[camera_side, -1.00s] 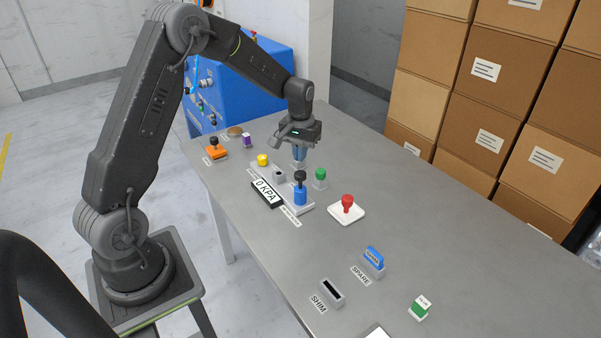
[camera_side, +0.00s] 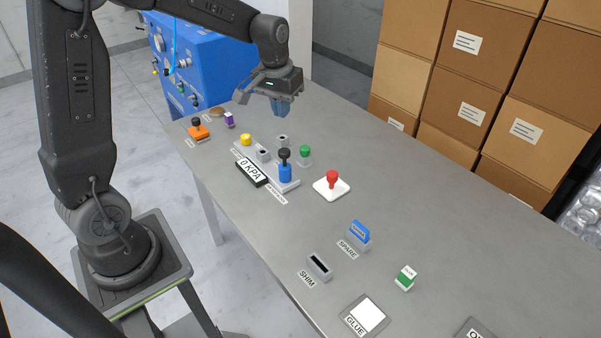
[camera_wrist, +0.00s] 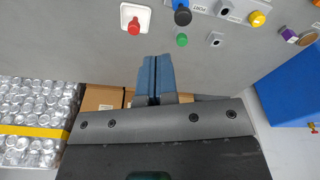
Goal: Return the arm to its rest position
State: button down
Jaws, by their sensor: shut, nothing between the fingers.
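My gripper (camera_side: 282,108) is shut and empty, its blue fingers pointing down. It hangs above the table near the back edge, clear of everything below it. In the wrist view the two blue fingers (camera_wrist: 155,80) lie side by side with nothing between them. My arm is raised and bent over the table from the left.
Below are a press fixture with a blue-and-black plunger (camera_side: 285,168), a green knob (camera_side: 305,152), a yellow knob (camera_side: 246,140) and a pressure display (camera_side: 252,172). A red-handled white pad (camera_side: 332,184) stands right. Cardboard boxes (camera_side: 470,80) rise behind.

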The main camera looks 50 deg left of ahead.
jog(key=s+d+r+m+t, duration=0.1)
jog(key=s+d+r, duration=0.1)
jog(key=s+d, duration=0.2)
jog(key=s+d+r+m+t, duration=0.1)
jog(key=s+d+r+m, duration=0.1)
jog(key=s, duration=0.7)
jog(key=s+d+r+m+t, duration=0.1)
jog(key=s+d+r+t, duration=0.1)
jog(key=s+d, duration=0.3)
jog(key=s+r, duration=0.1)
jog(key=s, duration=0.1)
jog(key=shift+s+d+r, duration=0.2)
jog(key=shift+s+d, duration=0.1)
